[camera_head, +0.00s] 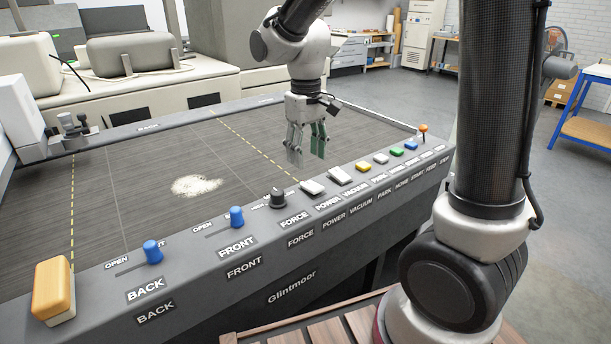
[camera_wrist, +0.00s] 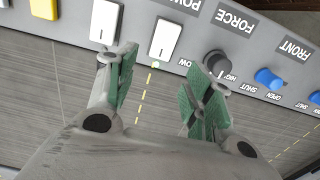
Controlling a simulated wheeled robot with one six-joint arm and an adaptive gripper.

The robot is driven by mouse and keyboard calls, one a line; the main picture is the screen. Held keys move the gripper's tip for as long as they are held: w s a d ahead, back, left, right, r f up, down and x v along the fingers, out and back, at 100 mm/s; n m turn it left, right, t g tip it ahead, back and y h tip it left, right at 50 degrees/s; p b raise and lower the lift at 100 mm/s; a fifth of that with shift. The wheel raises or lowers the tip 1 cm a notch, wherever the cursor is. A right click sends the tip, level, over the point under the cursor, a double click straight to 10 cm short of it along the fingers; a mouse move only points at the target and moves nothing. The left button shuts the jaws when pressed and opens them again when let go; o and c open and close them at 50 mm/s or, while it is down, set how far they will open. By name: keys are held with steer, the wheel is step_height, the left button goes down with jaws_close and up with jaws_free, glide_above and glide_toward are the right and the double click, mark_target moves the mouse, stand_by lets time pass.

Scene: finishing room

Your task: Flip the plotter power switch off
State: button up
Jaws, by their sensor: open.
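The power switch (camera_head: 312,187) is a white rocker on the sloped front rail, behind its POWER label, between the dark FORCE knob (camera_head: 278,198) and the similar white vacuum switch (camera_head: 340,174). In the wrist view the power switch (camera_wrist: 165,39) lies upside down, just beyond the space between my fingers, with a small green spot beside it. Which way the rocker is tipped I cannot tell. My gripper (camera_head: 306,150) is open and empty, pointing down above the plotter bed, a little behind the switch. In the wrist view my gripper (camera_wrist: 165,78) has green-padded fingers spread apart.
Small coloured buttons and an orange-topped control (camera_head: 423,129) lie right. White powder (camera_head: 197,186) sits on the otherwise clear bed.

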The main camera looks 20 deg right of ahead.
mark_target(306, 182)
steer(key=shift+w+f, duration=0.2)
steer(key=shift+f, duration=3.35)
